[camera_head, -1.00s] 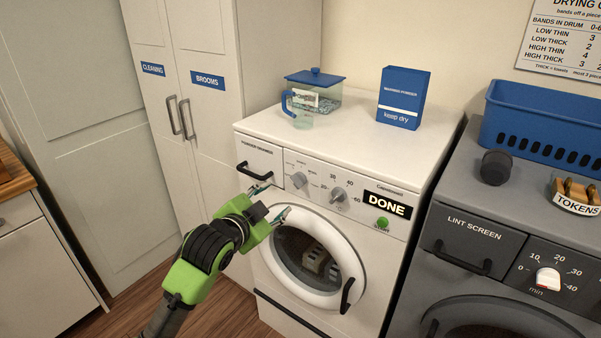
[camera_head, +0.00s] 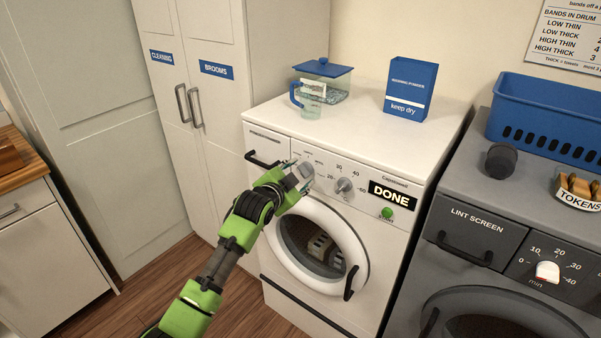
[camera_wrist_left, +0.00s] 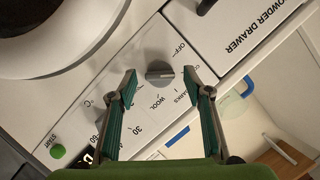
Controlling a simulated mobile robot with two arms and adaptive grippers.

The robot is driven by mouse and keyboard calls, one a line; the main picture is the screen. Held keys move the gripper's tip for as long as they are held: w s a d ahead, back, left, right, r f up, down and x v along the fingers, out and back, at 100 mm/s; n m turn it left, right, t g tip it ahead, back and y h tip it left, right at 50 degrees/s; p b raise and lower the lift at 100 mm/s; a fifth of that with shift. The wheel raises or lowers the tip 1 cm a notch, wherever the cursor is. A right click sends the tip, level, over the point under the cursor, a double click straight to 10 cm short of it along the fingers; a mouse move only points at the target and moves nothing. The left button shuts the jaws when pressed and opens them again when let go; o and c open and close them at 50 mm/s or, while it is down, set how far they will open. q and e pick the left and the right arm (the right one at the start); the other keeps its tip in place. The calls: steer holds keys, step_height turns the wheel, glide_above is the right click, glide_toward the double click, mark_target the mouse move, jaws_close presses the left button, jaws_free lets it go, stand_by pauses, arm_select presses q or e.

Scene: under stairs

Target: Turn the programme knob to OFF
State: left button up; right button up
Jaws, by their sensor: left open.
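The programme knob (camera_wrist_left: 159,73) is a round grey knob with a raised bar, on the white washing machine's panel. In the left wrist view it sits between the two fingertips of my left gripper (camera_wrist_left: 159,71), with a gap on each side. OFF is printed beside it, WOOL on another side. The bar lies roughly level in that view; which label it points at is unclear. In the head view my left gripper (camera_head: 300,177) is at the panel and mostly hides the knob. The fingers are open; I cannot tell how deep they reach around it. My right gripper is not in view.
The temperature knob (camera_head: 344,186), DONE display (camera_head: 392,194) and green start button (camera_head: 387,213) lie right of the gripper. The powder drawer handle (camera_head: 262,161) is close on its left. The round door (camera_head: 365,250) is below. A blue-lidded container (camera_head: 323,68) and jug stand on top.

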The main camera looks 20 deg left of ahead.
arm_select(q)
steer(key=shift+w+d+f, duration=0.1)
steer(key=shift+w+f, duration=0.05)
steer(key=shift+w, duration=0.45)
steer(key=c, duration=1.1)
